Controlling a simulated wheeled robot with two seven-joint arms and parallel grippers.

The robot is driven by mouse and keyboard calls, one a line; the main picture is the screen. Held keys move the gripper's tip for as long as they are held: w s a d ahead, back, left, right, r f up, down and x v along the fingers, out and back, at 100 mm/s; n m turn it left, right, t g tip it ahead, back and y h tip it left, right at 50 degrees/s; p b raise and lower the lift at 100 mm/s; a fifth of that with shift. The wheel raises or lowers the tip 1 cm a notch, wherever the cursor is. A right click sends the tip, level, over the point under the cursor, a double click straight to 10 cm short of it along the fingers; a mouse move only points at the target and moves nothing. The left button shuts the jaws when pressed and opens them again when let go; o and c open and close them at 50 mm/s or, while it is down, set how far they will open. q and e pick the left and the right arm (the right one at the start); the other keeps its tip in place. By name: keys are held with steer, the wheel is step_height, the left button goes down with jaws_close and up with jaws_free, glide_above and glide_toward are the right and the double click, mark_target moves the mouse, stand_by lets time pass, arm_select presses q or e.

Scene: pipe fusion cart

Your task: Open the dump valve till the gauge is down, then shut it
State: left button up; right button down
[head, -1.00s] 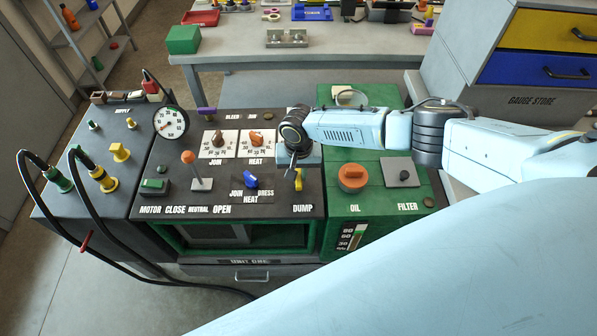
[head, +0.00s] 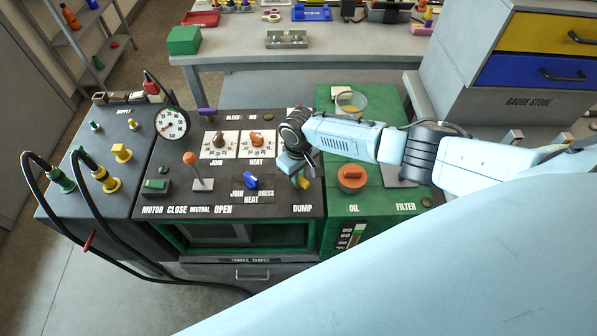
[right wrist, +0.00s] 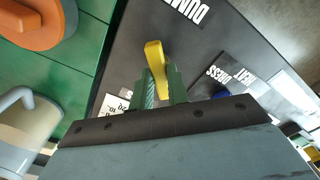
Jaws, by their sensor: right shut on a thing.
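The dump valve is a yellow lever (head: 304,183) above the DUMP label, at the front right of the dark control panel. My right gripper (head: 298,180) reaches it from above and partly hides it. In the right wrist view the green fingers (right wrist: 160,86) are shut around the yellow lever (right wrist: 154,56), and its end sticks out beyond them. The round white gauge (head: 172,123) stands at the panel's back left. Its dark needle points toward the lower left, but the figures are too small to read surely. My left gripper is not in view.
An orange-knobbed lever (head: 190,159) and a blue knob (head: 251,182) stand left of my gripper. An orange oil cap (head: 352,178) is close on its right, on the green unit. Black hoses (head: 84,238) loop at the left.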

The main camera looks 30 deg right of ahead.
steer(key=n, duration=0.4)
steer(key=shift+n, duration=2.6)
steer(key=shift+w, duration=0.1)
steer(key=c, duration=1.4)
jaws_free()
steer(key=shift+o, duration=0.2)
step_height(320, 180, up, 14)
steer(key=p, duration=0.1)
steer(key=shift+f, duration=0.25)
